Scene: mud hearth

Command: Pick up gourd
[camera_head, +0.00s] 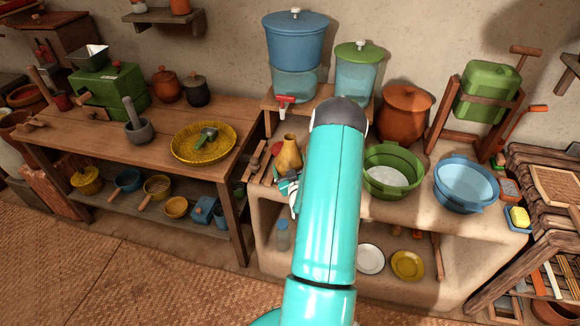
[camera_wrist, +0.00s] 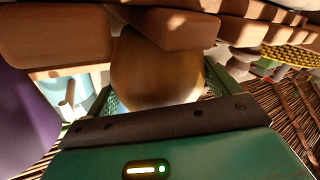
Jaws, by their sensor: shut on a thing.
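The gourd (camera_head: 289,156) is tan-yellow with a narrow neck. It stands at the left end of the clay counter, close to a slatted wooden rack (camera_head: 258,160). My gripper (camera_head: 290,184) is at its near side, partly hidden behind my teal arm. In the wrist view, the gourd's rounded brown body (camera_wrist: 152,78) sits between the two green fingers, and my gripper (camera_wrist: 165,88) is shut on it. Wooden slats (camera_wrist: 60,38) cover part of the gourd there. Whether the gourd touches the rack or the counter is not clear.
A blue water filter (camera_head: 295,45) with a red tap stands behind the gourd. A green basin (camera_head: 392,172) and a blue basin (camera_head: 465,185) are to the right on the counter. A wooden table (camera_head: 90,150) with a yellow woven tray (camera_head: 203,143) is to the left.

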